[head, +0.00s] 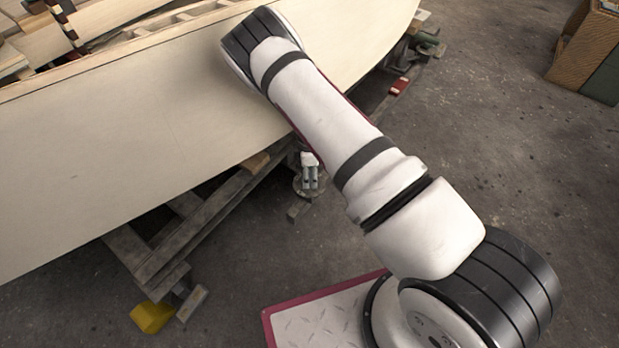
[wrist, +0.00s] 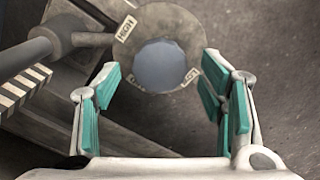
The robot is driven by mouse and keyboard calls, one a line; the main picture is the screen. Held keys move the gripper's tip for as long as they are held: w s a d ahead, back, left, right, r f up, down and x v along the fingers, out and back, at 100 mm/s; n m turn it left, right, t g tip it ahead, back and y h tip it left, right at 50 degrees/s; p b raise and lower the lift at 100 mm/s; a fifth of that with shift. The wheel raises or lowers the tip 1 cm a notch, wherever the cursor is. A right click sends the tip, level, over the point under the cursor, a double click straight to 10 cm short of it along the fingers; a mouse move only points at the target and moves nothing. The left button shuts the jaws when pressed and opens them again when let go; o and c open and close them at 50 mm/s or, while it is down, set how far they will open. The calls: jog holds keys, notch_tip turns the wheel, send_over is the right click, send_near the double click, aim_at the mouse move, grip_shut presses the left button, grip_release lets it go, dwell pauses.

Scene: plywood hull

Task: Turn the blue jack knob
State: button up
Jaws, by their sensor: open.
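The blue jack knob (wrist: 162,66) is round with a slightly faceted edge. It sits on a grey disc (wrist: 172,18) with pale labels, at least one reading HIGH. In the wrist view my gripper (wrist: 161,70) is open, its teal-padded fingers to the left and right of the knob. Visible gaps separate both fingers from the knob in the picture; I cannot tell the remaining depth. In the head view my gripper (head: 310,178) shows small below my arm, beside the hull's lower edge, and the knob cannot be made out there.
The pale plywood hull (head: 130,140) fills the upper left, above timber supports (head: 200,225). A yellow block (head: 152,317) lies at lower left. A dark rod (wrist: 25,55) runs to the disc's left. A cardboard box (head: 588,45) stands at upper right. Open floor lies to the right.

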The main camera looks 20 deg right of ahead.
jog(key=shift+f, duration=0.7)
jog(key=c, duration=1.2)
jog(key=shift+o, duration=0.2)
